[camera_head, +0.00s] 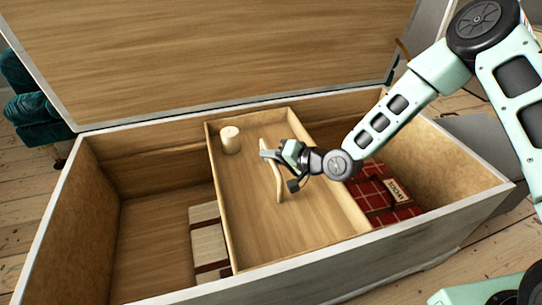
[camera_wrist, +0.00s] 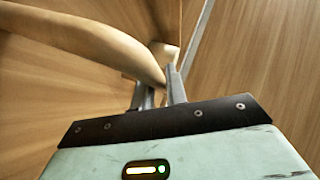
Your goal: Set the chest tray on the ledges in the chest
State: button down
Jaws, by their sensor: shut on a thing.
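The chest tray (camera_head: 252,242) is a shallow light-wood box with a curved handle (camera_head: 276,180) in its middle. It is inside the open chest (camera_head: 70,240), spanning from back wall to front wall, slightly skewed in the picture. My gripper (camera_head: 270,155) is shut on the handle near its upper end. In the wrist view the pale handle (camera_wrist: 110,35) runs to the fingertips (camera_wrist: 160,92). A cream cylinder (camera_head: 230,140) stands in the tray's back left corner. I cannot see whether the tray touches the ledges, as its underside is hidden.
A red plaid bundle with a label (camera_head: 378,195) lies in the chest right of the tray. A cream striped bundle (camera_head: 208,240) lies partly under its left side. The raised lid (camera_head: 210,50) stands behind. A green chair (camera_head: 35,105) is at the left.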

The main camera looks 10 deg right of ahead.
jog(key=shift+f+b, duration=0.6)
jog(key=shift+f, duration=0.3)
jog(key=c, duration=1.3)
grip_release()
jog(key=shift+f, duration=0.2)
jog(key=shift+p+v, duration=2.9)
jog(key=shift+v, duration=5.8)
jog(key=shift+r, duration=0.15)
